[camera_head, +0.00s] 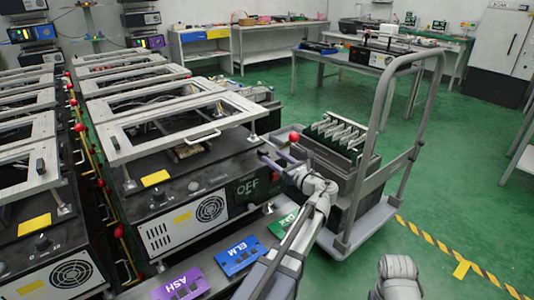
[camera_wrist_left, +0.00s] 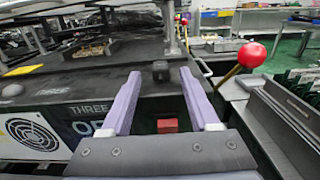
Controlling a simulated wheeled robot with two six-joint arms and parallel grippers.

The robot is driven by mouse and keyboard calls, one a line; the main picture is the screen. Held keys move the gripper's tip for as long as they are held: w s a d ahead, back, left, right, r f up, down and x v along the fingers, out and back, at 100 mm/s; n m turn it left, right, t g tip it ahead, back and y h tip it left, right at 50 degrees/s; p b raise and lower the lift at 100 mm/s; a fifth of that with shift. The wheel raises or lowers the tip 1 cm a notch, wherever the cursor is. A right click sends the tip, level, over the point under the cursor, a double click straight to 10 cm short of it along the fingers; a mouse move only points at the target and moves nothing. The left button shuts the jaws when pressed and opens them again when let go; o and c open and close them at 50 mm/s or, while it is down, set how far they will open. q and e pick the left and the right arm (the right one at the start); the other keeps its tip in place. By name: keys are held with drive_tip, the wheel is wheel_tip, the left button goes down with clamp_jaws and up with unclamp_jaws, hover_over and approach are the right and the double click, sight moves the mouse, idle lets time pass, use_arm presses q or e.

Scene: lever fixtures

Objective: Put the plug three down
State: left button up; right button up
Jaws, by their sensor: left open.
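The long black fixture box (camera_head: 170,205) has a white-framed lid and a panel reading OFF (camera_head: 248,187). In the left wrist view its front (camera_wrist_left: 60,95) carries the word THREE. My left gripper (camera_head: 273,160) is open at the box's right end, with its purple fingers apart. In the left wrist view a small black knob (camera_wrist_left: 160,70) stands on the box top between the fingertips, and a red block (camera_wrist_left: 167,125) shows lower between the fingers (camera_wrist_left: 160,80). I cannot tell which part is the plug.
A red ball lever (camera_head: 294,136) stands just right of the gripper; it also shows in the left wrist view (camera_wrist_left: 251,55). A cart (camera_head: 368,215) with a rack of boards stands to the right. Coloured cards, ASH (camera_head: 180,285) and ELM (camera_head: 240,255), lie in front. Green floor is open beyond.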

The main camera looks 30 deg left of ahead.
use_arm(q)
drive_tip(key=v, duration=0.6)
drive_tip(key=shift+d, duration=0.25)
drive_tip(key=shift+s, duration=0.1)
drive_tip(key=s+d+f+n+g+h, duration=0.2)
drive_tip(key=s+d+f+n+h, duration=0.2)
drive_tip(key=s+d+f+n, duration=0.3)
drive_tip(key=s+d+f+n+g+h, duration=0.2)
drive_tip(key=s+d+f+n+h, duration=0.25)
drive_tip(key=f, duration=0.45)
drive_tip(key=s+d+f+n+g+h, duration=0.1)
drive_tip(key=s+d+f+n+h, duration=0.2)
drive_tip(key=s+d, duration=0.2)
drive_tip(key=s+d+f+n+g+h, duration=0.2)
drive_tip(key=s+d, duration=0.4)
drive_tip(key=d, duration=0.3)
drive_tip(key=shift+d+f+n+h, duration=0.2)
drive_tip(key=shift+f+n+h, duration=0.25)
drive_tip(key=shift+n+h, duration=0.55)
drive_tip(key=shift+r, duration=0.1)
